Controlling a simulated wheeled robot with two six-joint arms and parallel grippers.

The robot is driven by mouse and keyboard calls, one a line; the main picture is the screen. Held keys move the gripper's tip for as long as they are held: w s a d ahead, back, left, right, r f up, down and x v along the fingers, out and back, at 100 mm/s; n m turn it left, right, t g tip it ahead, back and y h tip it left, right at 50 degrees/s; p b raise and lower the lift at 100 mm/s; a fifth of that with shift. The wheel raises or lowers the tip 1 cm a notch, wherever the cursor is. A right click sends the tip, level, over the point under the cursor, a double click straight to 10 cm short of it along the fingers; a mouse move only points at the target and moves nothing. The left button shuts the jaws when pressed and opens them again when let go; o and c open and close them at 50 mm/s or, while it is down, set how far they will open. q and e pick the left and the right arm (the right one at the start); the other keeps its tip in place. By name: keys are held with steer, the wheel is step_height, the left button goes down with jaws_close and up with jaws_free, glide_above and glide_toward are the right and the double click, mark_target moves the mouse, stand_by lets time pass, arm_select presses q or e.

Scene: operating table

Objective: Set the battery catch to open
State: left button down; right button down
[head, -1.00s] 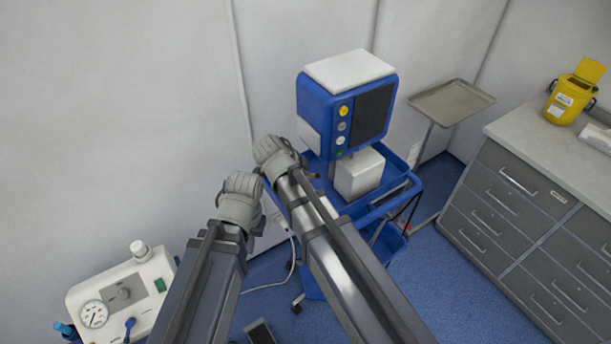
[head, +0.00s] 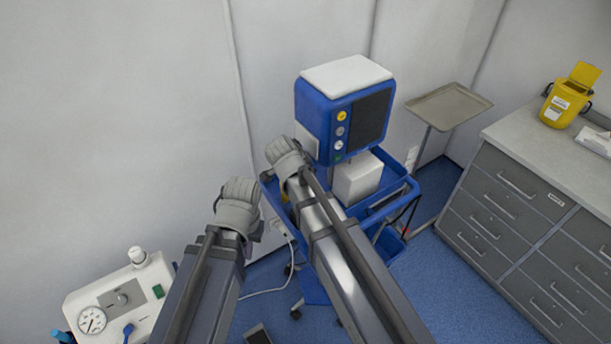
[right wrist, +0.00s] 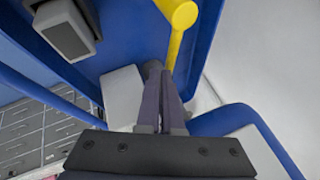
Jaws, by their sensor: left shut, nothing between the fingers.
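The blue monitor unit (head: 316,118) with a white top stands on a blue cart. In the right wrist view a yellow lever with a round end (right wrist: 178,22) juts from a blue surface, beside a white block (right wrist: 122,95). I cannot tell for sure which part is the battery catch. My right gripper (right wrist: 158,72) looks shut, its tips close to the lever's far end; whether they touch is unclear. In the head view its fingers are hidden behind my right wrist, near the monitor's left side. My left gripper (head: 257,230) is shut and empty, left of the cart, mostly hidden by its wrist.
The blue cart (head: 408,190) has raised rails around the unit. A metal tray on a stand (head: 450,106) and a grey drawer cabinet (head: 510,215) stand to the right. A white device with a gauge (head: 121,300) is at lower left. A white wall is behind.

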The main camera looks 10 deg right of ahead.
steer(key=shift+w+d, duration=0.2)
steer(key=shift+w, duration=0.35)
stand_by(0.4)
